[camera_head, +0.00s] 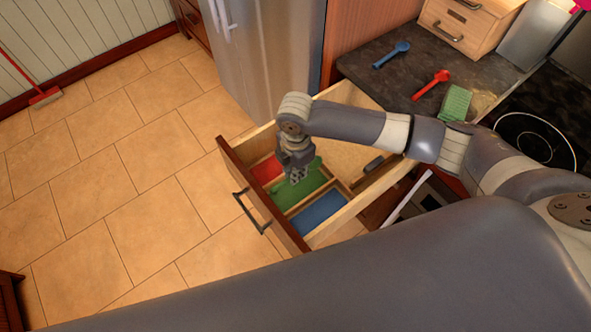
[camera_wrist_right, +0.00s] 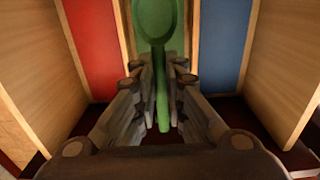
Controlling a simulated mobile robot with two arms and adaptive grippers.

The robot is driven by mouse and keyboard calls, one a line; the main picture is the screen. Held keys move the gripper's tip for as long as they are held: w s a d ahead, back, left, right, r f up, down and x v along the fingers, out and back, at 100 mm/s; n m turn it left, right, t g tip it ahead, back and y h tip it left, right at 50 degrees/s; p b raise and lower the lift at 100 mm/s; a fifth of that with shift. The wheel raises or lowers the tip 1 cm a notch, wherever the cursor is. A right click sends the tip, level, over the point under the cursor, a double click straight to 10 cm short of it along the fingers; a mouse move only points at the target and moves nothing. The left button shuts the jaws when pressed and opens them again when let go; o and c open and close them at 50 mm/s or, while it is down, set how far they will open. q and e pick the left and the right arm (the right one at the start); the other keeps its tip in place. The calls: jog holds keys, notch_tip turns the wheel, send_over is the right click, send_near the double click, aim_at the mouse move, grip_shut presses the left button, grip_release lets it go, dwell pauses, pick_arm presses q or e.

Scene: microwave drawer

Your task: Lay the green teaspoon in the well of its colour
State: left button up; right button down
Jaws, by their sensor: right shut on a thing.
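My right gripper (camera_head: 297,181) is over the open drawer, shut on the green teaspoon (camera_wrist_right: 162,105). In the right wrist view the spoon's handle runs between the fingers (camera_wrist_right: 161,85) and its bowl points away from me, at the top. In the head view a bit of the spoon (camera_head: 315,162) shows beside the gripper. The green well (camera_head: 292,196) lies below the gripper, between the red well (camera_head: 267,170) and the blue well (camera_head: 320,211). I cannot tell whether the spoon touches the well's floor. My left gripper is not in view.
The drawer's front (camera_head: 252,190) and wooden dividers (camera_wrist_right: 193,45) stand around the wells. A blue spoon (camera_head: 391,54), a red spoon (camera_head: 432,84) and a green sponge-like block (camera_head: 455,103) lie on the dark counter. A fridge (camera_head: 266,60) stands behind the drawer.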

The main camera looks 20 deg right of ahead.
notch_tip(320, 180, down, 2)
jog(key=shift+f+b, duration=0.1)
jog(key=shift+b, duration=0.7)
jog(key=shift+f+b, duration=0.95)
jog(key=shift+f, duration=1.3)
jog(key=c, duration=1.6)
grip_release()
jog(key=shift+o, duration=0.2)
notch_tip(320, 180, up, 12)
jog(key=p, duration=1.2)
jog(key=shift+r+p, duration=0.1)
jog(key=shift+p, duration=0.2)
